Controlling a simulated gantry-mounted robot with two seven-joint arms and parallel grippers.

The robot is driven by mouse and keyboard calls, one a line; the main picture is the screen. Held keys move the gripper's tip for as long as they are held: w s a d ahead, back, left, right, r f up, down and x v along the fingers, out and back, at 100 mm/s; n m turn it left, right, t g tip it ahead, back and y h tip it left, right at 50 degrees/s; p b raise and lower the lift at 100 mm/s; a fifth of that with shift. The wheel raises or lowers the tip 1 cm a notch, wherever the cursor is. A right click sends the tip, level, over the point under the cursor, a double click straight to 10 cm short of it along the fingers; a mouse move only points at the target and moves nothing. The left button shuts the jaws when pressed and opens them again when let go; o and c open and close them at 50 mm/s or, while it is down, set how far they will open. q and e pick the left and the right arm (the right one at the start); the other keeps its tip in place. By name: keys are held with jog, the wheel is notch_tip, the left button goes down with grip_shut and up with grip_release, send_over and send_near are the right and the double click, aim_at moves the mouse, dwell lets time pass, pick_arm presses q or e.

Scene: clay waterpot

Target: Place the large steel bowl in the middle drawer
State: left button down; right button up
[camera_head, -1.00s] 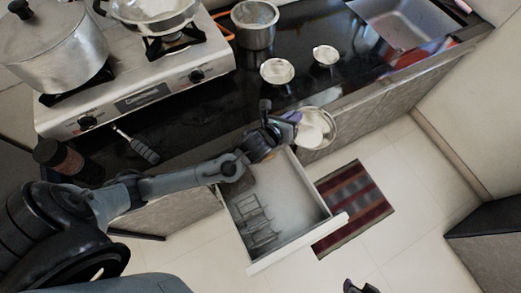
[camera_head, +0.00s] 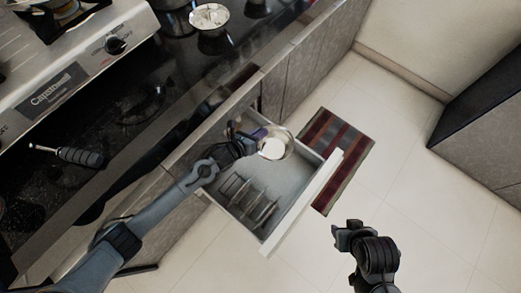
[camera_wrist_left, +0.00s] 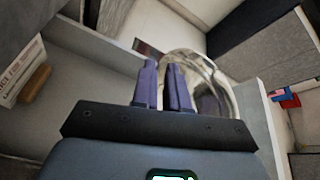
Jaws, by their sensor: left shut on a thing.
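The large steel bowl (camera_head: 286,151) is shiny and round, with a pale patch inside. In the head view it appears over the far end of the open drawer (camera_head: 304,205), near its right wall; I cannot tell if it touches the drawer. My left gripper (camera_head: 256,137) is shut on the bowl's near rim. In the left wrist view the purple fingers (camera_wrist_left: 164,86) pinch the rim, and the bowl (camera_wrist_left: 222,88) tilts beyond them. My right gripper (camera_head: 347,236) hangs empty over the floor, its jaw state unclear.
A wire rack (camera_head: 247,200) stands in the left part of the drawer. A striped mat (camera_head: 345,150) lies on the floor to the right, with clear floor around.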

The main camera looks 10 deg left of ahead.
pick_arm(q)
jog(key=shift+m+g, duration=0.3)
jog(key=f+b, duration=0.4)
jog(key=f, duration=0.1)
jog(key=f+b, duration=0.2)
jog(key=f, duration=0.1)
jog(key=shift+w+d+f, duration=0.2)
jog(key=shift+d, duration=0.15)
notch_tip(320, 180, down, 4)
jog(key=b, duration=0.3)
jog(key=shift+f+b, duration=0.15)
jog(key=shift+b, duration=0.2)
pick_arm(e)
notch_tip(320, 180, down, 10)
jog(key=shift+w+a+f, duration=0.15)
jog(key=shift+w, duration=0.15)
pick_arm(q)
jog(key=shift+w, duration=0.1)
pick_arm(e)
jog(key=shift+w, duration=0.1)
pick_arm(q)
jog(key=c, duration=1.5)
grip_release()
jog(key=shift+c, duration=0.2)
jog(key=o, duration=0.4)
